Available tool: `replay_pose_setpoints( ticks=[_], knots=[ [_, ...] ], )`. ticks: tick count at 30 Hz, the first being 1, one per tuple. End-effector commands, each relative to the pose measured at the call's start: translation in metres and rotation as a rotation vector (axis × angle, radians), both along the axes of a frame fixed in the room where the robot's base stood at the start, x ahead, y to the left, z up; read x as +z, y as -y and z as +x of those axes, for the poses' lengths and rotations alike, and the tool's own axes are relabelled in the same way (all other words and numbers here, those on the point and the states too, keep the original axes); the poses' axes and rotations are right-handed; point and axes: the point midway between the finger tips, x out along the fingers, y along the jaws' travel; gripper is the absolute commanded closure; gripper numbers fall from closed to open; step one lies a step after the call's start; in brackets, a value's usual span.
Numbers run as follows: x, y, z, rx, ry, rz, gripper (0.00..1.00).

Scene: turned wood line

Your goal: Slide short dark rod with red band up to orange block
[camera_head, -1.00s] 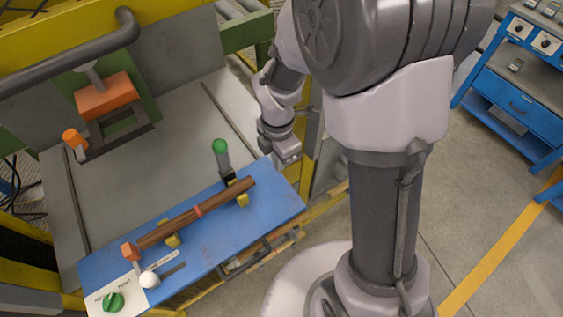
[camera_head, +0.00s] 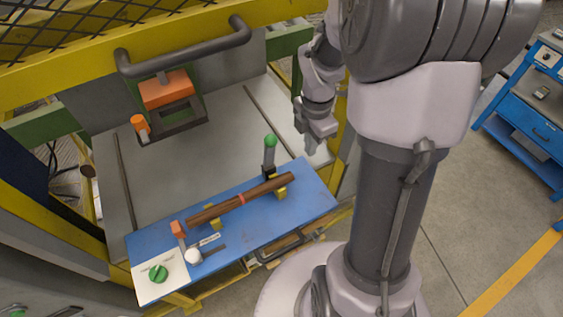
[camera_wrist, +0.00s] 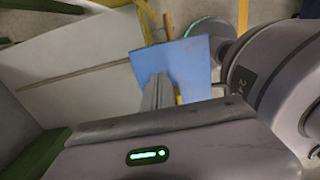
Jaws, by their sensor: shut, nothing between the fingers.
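A dark brown rod (camera_head: 262,189) with a red band near its middle lies across yellow supports on the blue board (camera_head: 312,204). The orange block (camera_head: 178,228) stands at the rod's left end in the head view. I cannot tell whether they touch. My gripper (camera_head: 313,148) is shut and empty, above the right back side of the board, apart from the rod. In the wrist view, the closed fingers (camera_wrist: 158,90) point toward the blue board (camera_wrist: 199,72). The fingers appear to hide the rod there.
A green-topped post (camera_head: 270,155) stands behind the rod's right part. A white ball knob (camera_head: 193,256) and a green knob (camera_head: 158,273) are at the board's left front. An orange clamp-like block (camera_head: 166,90) is at the back. The grey table (camera_head: 190,155) is mostly clear.

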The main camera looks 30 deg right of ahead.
Motion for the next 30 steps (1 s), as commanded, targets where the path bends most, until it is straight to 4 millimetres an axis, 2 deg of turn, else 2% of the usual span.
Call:
replay_pose_setpoints(
  ticks=[3,12,15,19,30],
  knots=[
    [-0.030,-0.001,-0.001,0.001,-0.003,0.002,1.00],
    [-0.095,-0.001,-0.001,0.000,-0.003,0.002,1.00],
    [-0.089,-0.021,0.000,0.005,0.001,0.000,1.00],
    [-0.088,-0.036,-0.001,0.004,0.000,0.000,1.00],
    [-0.087,-0.041,-0.001,0.001,0.000,0.000,1.00]
  ],
)
